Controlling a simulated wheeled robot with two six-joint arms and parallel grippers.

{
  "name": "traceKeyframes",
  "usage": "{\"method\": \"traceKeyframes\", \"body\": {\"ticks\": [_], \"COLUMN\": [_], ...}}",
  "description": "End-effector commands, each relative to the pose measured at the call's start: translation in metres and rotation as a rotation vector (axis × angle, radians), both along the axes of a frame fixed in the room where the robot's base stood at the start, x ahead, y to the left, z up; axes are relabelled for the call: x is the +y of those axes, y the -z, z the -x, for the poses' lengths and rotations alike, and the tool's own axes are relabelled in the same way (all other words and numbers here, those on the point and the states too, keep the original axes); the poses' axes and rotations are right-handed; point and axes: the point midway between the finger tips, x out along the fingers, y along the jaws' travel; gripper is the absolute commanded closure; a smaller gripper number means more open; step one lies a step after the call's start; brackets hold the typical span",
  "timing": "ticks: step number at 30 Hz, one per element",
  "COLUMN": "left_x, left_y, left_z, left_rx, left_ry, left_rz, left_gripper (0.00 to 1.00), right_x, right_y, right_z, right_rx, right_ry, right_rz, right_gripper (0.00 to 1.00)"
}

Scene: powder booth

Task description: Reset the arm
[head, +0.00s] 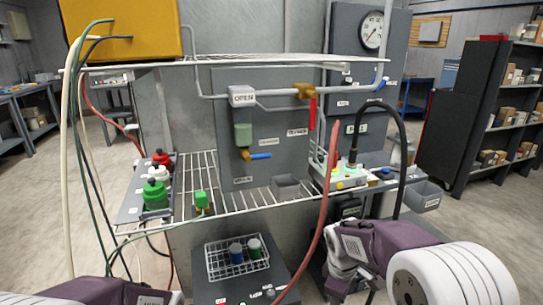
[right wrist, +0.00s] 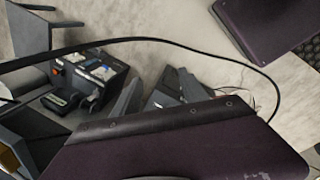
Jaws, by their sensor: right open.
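My right arm (head: 385,243), purple and white, is folded in at the lower right of the head view, in front of the booth. My right gripper (right wrist: 160,78) shows in the right wrist view as two dark grey fingers, spread apart with nothing held between them. They stick out beyond a purple arm cover that hides their base. A dark box-shaped device (right wrist: 92,76) lies beyond them to the left.
A wire shelf (head: 240,188) carries red, white and green-capped bottles (head: 155,193) at left. A wire basket (head: 237,257) holds two jars below. A red hose (head: 325,205) and black cable (head: 398,135) hang near my right arm. Floor is open towards the dark shelving (head: 480,115).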

Motion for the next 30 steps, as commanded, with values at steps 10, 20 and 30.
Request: {"method": "traceKeyframes", "body": {"ticks": [10,20,30], "left_x": [0.0,0.0,0.0], "left_y": [0.0,-0.096,-0.226], "left_z": [0.0,0.0,0.0], "left_rx": [0.0,-0.001,-0.001], "left_ry": [0.0,0.0,0.0], "left_rz": [0.0,0.0,0.0], "left_gripper": [1.0,1.0,1.0], "right_x": [-0.001,0.002,0.002], "right_y": [0.046,-0.049,-0.179], "right_z": [0.149,0.14,0.141], "right_rx": [0.028,-0.02,-0.019], "right_ry": [0.809,1.014,1.011], "right_rz": [-0.228,-0.277,-0.275], "right_gripper": [0.49,0.49,0.49]}}
